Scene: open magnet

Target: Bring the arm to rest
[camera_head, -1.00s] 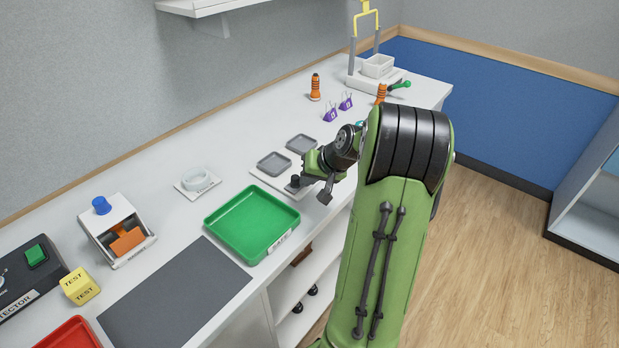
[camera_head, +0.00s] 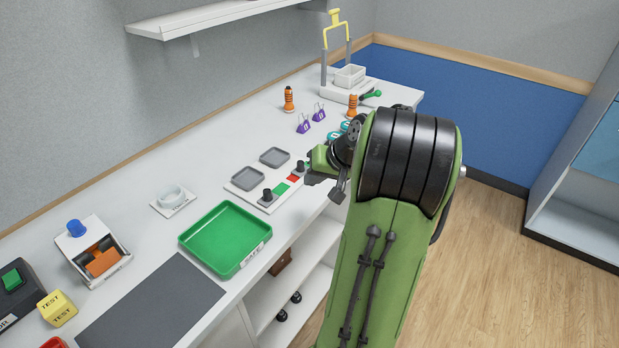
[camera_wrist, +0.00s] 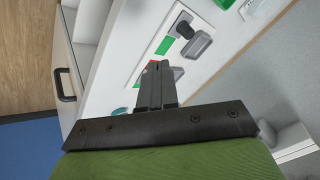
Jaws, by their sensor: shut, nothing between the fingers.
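My gripper shows in the wrist view (camera_wrist: 158,72) with its two dark fingers together and nothing between them. In the head view my green and black arm reaches up from the lower right. Its wrist end is over the front edge of the counter, beside a white panel (camera_head: 255,201) with grey square pads, dark knobs and green and red patches. The fingertips are mostly hidden by the wrist in the head view. In the wrist view the panel (camera_wrist: 190,17) lies beyond the fingers; I cannot tell any contact.
A green tray (camera_head: 226,238), a white box with a blue knob (camera_head: 93,251) and a yellow TEST cube (camera_head: 57,309) stand to the left. Orange-black bottles (camera_head: 289,98), purple weights (camera_head: 304,123) and a yellow-handled stand (camera_head: 335,60) are farther back. The floor at right (camera_head: 500,270) is clear.

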